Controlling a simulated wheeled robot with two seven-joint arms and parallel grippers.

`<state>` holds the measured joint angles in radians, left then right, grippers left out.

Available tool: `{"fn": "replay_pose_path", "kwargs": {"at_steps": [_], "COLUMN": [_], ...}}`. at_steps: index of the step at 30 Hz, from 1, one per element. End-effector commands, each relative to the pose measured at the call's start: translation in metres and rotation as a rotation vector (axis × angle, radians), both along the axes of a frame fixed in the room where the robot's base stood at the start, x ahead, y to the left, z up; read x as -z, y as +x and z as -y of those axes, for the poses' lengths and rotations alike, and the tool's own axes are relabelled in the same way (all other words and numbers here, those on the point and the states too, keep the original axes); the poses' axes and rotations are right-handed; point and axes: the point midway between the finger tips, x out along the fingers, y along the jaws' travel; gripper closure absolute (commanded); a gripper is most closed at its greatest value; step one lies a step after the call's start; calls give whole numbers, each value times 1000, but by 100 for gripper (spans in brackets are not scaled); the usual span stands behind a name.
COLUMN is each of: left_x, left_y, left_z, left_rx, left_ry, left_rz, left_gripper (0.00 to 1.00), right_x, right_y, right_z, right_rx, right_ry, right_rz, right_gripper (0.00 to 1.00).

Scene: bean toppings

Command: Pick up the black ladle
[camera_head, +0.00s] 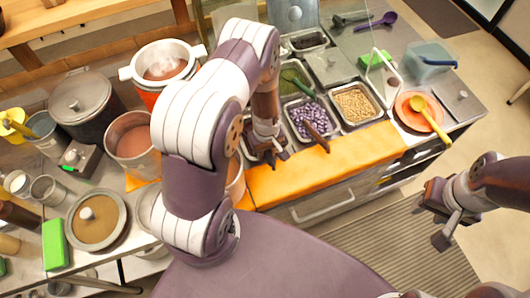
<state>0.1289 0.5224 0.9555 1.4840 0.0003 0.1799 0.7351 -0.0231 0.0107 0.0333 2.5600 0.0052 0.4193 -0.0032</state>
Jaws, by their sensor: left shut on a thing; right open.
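A dark, blackish ladle (351,18) lies on the counter at the back, left of a purple ladle (384,20). My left gripper (268,153) is low over the front of the counter, left of the purple bean tray and far from that dark ladle. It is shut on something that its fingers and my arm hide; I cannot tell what. A brown handle (317,137) sticks forward from the purple bean tray (309,117), right of this gripper. My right gripper (430,223) is open and empty above the floor at the right, clear of the counter.
A tray of pale beans (355,103) and a green-ladle tray (297,83) stand by the purple beans. Pots and jars crowd the left. The orange front strip (355,149) is mostly clear.

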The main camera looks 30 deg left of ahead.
Motion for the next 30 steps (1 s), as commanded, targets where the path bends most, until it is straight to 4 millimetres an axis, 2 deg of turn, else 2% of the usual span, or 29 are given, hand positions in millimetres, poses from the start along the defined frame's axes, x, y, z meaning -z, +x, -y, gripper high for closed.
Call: {"fn": "replay_pose_path", "kwargs": {"at_steps": [3, 12, 18, 24, 30], "left_x": [-19, -58, -80, -88, -89], "left_y": [5, 59, 84, 91, 91], "left_z": [3, 48, 68, 74, 74], "left_rx": [3, 5, 2, 0, 0], "left_ry": [1, 0, 0, 0, 0], "left_rz": [7, 6, 3, 1, 0], "left_gripper": [100, 100, 100, 100, 100], "right_x": [12, 39, 49, 50, 49], "right_y": [0, 0, 0, 0, 0], "right_z": [0, 0, 0, 0, 0], "right_rx": [0, 0, 0, 0, 0], "right_ry": [0, 0, 0, 0, 0], "right_rz": [0, 0, 0, 0, 0], "right_gripper": [57, 57, 57, 57, 57]}}
